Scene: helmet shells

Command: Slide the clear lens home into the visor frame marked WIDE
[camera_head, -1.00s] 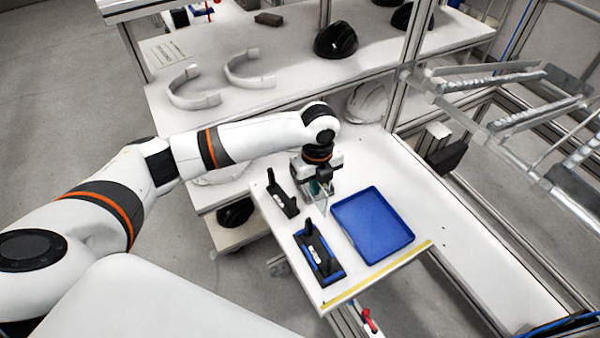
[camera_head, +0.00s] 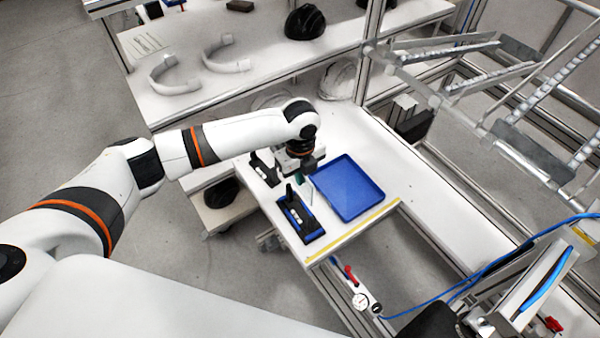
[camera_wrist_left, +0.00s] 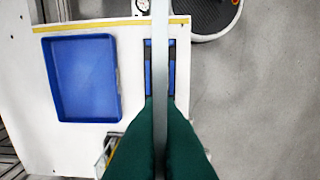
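My left gripper (camera_head: 304,180) is shut on the clear lens (camera_head: 308,193), a thin upright sheet. In the left wrist view the lens (camera_wrist_left: 160,50) shows edge-on between the green fingers (camera_wrist_left: 160,108). A black visor frame with blue strips (camera_head: 313,236) lies on the table, just nearer the front than the gripper. In the left wrist view this frame (camera_wrist_left: 148,70) is behind the lens, which covers its middle; whether they touch I cannot tell. A second, black frame (camera_head: 264,172) stands farther back, left of the gripper. The white labels on both are too small to read.
A blue tray (camera_head: 347,188) lies right of the gripper and frames, and shows in the left wrist view (camera_wrist_left: 82,78). A yellow strip (camera_head: 355,230) marks the table's front edge. Bare white tabletop (camera_head: 385,160) lies behind and right of the tray.

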